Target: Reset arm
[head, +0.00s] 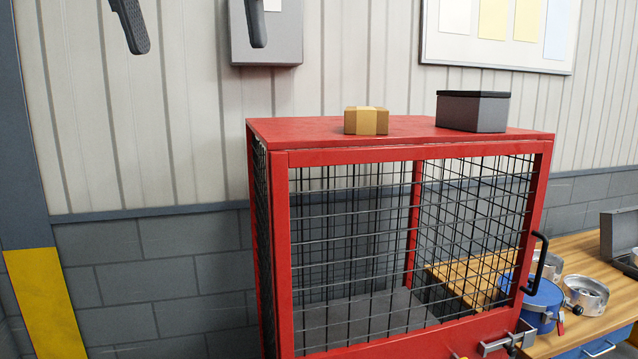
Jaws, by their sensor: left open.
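My left gripper (199,40) shows at the top left of the head view. Its two dark fingers point down and stand wide apart, with nothing between them. The right finger overlaps a grey wall box behind it. The rest of the left arm is out of the frame. My right gripper is not in view.
A red cage with mesh sides (420,147) stands in the middle. On its top are a small yellow-brown box (366,121) and a grey lidded box (473,111). A wooden bench (580,260) at the right holds a blue container (541,303) and metal parts (586,293).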

